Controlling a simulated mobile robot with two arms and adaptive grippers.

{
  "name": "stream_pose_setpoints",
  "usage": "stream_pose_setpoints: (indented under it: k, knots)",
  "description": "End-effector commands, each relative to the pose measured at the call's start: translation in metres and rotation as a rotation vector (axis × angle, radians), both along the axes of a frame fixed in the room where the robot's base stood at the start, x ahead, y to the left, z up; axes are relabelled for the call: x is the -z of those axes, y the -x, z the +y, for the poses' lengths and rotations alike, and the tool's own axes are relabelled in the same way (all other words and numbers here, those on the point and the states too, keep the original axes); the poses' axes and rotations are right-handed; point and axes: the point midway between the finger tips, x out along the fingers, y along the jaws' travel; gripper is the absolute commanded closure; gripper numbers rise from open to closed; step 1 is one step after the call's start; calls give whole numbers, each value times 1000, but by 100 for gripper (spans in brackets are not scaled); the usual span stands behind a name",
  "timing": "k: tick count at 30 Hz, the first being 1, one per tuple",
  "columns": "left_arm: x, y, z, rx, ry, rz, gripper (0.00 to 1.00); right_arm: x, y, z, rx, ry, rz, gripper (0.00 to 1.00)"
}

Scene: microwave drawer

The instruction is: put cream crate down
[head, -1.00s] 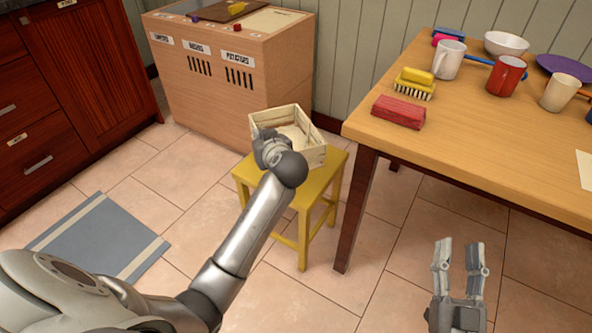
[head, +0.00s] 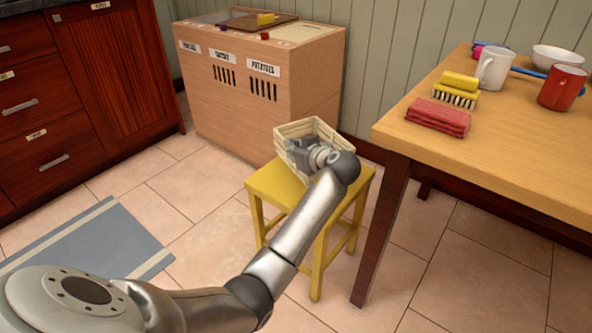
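The cream crate (head: 289,131) is a small open box with slatted walls. It is at the back of the yellow stool's seat (head: 272,187) and looks slightly tilted. I cannot tell whether its whole base rests on the seat. My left gripper (head: 303,152) is at the crate's near side, with its fingers against or over the wall there. The wrist and forearm hide the near right part of the crate, and the finger gap is not clear. My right gripper is out of view.
A wooden bin cabinet (head: 225,117) stands behind the stool. A wooden table (head: 470,158) at right carries a red cloth block (head: 438,118), a yellow brush (head: 456,90) and mugs. A blue-grey mat (head: 85,247) lies on the floor at left.

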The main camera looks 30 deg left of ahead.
Motion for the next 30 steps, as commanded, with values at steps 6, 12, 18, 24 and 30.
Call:
stream_pose_setpoints:
  k: [6,12,18,24,30]
  knots:
    - [18,0,0,1,-2,-1,100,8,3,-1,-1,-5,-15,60]
    - [52,0,0,3,-2,0,100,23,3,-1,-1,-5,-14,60]
    - [56,0,0,2,-1,-4,100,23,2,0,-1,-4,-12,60]
    - [59,0,0,1,-1,-3,100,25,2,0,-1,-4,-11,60]
    - [59,0,0,2,-1,-1,73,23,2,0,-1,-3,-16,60]
